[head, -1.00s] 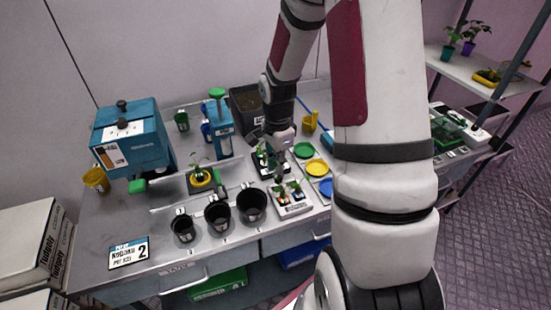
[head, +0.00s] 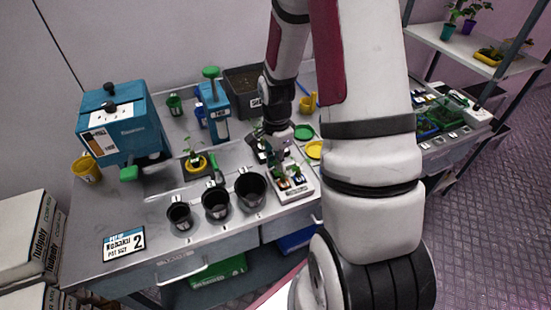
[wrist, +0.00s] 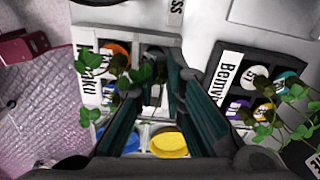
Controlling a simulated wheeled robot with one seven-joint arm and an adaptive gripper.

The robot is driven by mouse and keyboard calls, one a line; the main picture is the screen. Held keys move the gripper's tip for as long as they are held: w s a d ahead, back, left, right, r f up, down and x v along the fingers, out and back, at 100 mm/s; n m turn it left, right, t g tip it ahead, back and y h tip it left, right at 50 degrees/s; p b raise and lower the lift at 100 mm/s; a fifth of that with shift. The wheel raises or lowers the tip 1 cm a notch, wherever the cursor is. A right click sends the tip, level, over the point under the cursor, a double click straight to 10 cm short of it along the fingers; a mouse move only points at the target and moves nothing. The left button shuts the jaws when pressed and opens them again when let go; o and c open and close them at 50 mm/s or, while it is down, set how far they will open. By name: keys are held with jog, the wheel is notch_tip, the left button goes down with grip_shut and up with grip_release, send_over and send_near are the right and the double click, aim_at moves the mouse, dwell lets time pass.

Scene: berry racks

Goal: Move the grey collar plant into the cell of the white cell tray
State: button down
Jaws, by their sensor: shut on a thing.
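My gripper (head: 272,150) is above the back end of the white cell tray (head: 300,194). In the wrist view its fingers (wrist: 158,100) are shut on a small green-leaved plant (wrist: 143,76). I take this for the grey collar plant; the fingers and leaves mostly hide its collar. The white tray (wrist: 90,70) also shows at upper left there, with an orange collar plant (wrist: 117,48) and a blue collar in its cells. The cell below the held plant is partly hidden. In the head view two plants stand in the tray's front part.
A dark tray (wrist: 232,50) with several collared plants lies right in the wrist view. Yellow (wrist: 170,143) and blue discs lie near the fingers. Black pots (head: 216,203) stand left of the white tray, and a blue press (head: 213,110) behind them.

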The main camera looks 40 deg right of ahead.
jog(key=c, duration=1.6)
grip_release()
jog(key=shift+r+p, duration=1.75)
jog(key=shift+r, duration=2.7)
